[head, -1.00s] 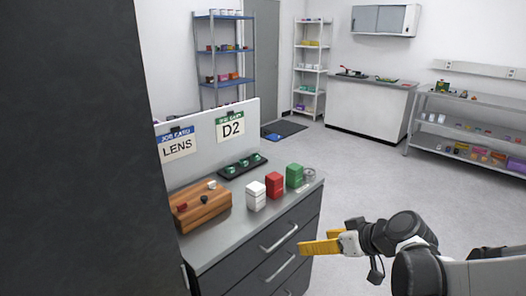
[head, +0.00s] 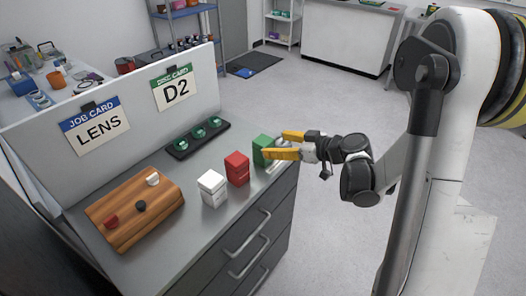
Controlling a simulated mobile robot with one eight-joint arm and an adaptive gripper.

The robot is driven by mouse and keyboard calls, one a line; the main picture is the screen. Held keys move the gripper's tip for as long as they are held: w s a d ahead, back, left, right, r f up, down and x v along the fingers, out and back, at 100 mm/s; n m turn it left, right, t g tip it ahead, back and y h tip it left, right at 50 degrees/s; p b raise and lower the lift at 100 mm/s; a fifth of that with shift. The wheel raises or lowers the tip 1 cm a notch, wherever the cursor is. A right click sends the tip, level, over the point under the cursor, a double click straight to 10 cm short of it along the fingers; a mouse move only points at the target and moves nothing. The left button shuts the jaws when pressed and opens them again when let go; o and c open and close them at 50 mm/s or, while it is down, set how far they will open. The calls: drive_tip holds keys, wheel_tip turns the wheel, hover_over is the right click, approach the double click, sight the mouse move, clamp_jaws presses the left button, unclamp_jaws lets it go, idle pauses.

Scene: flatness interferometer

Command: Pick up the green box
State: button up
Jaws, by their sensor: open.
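The green box (head: 261,149) stands upright at the right end of a row on the grey counter, beside the red box (head: 237,168). My gripper (head: 279,145), with yellow fingers, is open at the counter's right edge. Its fingers point left at the green box, one passing in front of the box's lower right part and the other behind or above it. I cannot tell whether they touch it. The lower right of the green box is hidden by the near finger.
A white box (head: 212,188) stands left of the red one. A wooden block (head: 134,215) with knobs lies at the left. A dark tray (head: 197,138) with green discs lies behind, before a panel with LENS (head: 97,131) and D2 (head: 175,91) cards. Drawers (head: 245,250) are below.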

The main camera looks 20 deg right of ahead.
sight(270, 143)
drive_tip(key=b+x, duration=0.2)
drive_tip(key=x, duration=0.3)
drive_tip(key=shift+f, duration=0.15)
drive_tip(key=shift+w+a, duration=0.2)
drive_tip(key=shift+w, duration=0.1)
drive_tip(key=c, duration=1.4)
